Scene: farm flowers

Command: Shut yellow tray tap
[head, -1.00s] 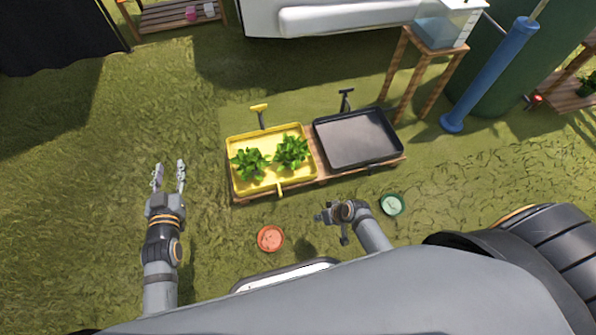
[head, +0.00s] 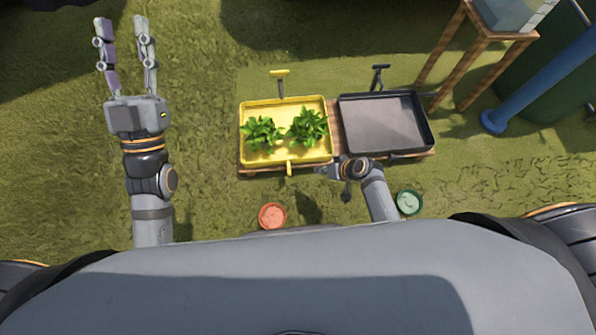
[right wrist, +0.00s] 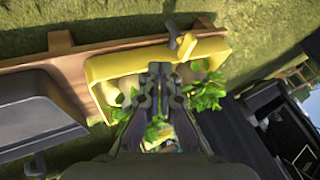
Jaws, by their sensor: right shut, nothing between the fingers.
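The yellow tray (head: 243,143) holds two leafy green plants and stands left of the black tray. A yellow fitting that looks like a tap (head: 289,168) sticks out from its front edge; it also shows in the right wrist view (right wrist: 187,45), with a dark stem. A yellow-topped post (head: 280,73) stands behind the tray. My right gripper (head: 321,170) is shut and empty, just right of the front tap and apart from it in the head view. In the right wrist view its fingers (right wrist: 160,70) overlap the tray. My left gripper (head: 121,25) is open and empty, far left.
The black tray (head: 385,125) shares the wooden stand (head: 336,128), with a dark post behind it. An orange dish (head: 272,215) and a green dish (head: 409,202) lie on the grass in front. A wooden table (head: 465,50) and blue pipe (head: 540,80) are at right.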

